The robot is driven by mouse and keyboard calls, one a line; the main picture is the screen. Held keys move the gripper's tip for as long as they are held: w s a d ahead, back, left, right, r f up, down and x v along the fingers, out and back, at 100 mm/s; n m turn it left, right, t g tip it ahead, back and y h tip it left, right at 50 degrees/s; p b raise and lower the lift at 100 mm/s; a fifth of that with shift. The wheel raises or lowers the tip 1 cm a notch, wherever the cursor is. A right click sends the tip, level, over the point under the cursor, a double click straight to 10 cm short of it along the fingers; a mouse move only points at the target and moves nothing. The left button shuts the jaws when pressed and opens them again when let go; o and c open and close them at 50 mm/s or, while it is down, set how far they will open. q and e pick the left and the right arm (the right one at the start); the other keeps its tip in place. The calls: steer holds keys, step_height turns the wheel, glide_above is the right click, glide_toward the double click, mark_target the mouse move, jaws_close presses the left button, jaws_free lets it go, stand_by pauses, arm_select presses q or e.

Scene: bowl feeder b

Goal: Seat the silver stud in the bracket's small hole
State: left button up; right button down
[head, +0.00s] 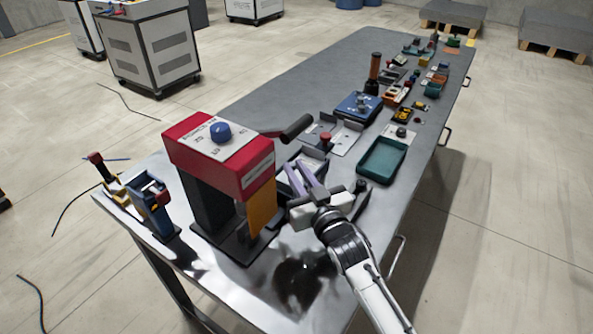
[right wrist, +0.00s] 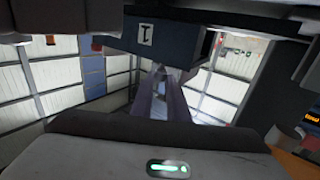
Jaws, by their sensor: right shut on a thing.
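My right gripper (head: 298,166) hangs over the table just right of the red press, with its two long purple fingers pointing away from me. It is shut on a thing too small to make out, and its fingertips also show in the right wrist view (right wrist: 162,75). I cannot pick out the silver stud by itself. Grey metal plates (head: 347,138) beside a red knob stand beyond the gripper; I cannot tell whether they are the bracket, and no small hole can be made out. My left gripper is not in view.
A green tray (head: 381,161) lies to the right, and a blue box (head: 357,106) stands beyond. Several small parts line the far right edge. The far left tabletop (head: 300,80) is clear.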

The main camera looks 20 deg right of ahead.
stand_by(0.4)
steer(key=shift+f, duration=0.35)
stand_by(0.3)
steer(key=shift+r+p, duration=0.2)
steer(key=shift+p, duration=0.1)
steer(key=shift+d+r, duration=0.15)
stand_by(0.7)
steer(key=shift+f+b, duration=0.3)
steer(key=shift+f, duration=0.1)
stand_by(0.9)
steer(key=shift+r, duration=0.3)
steer(key=shift+r, duration=0.2)
stand_by(0.5)
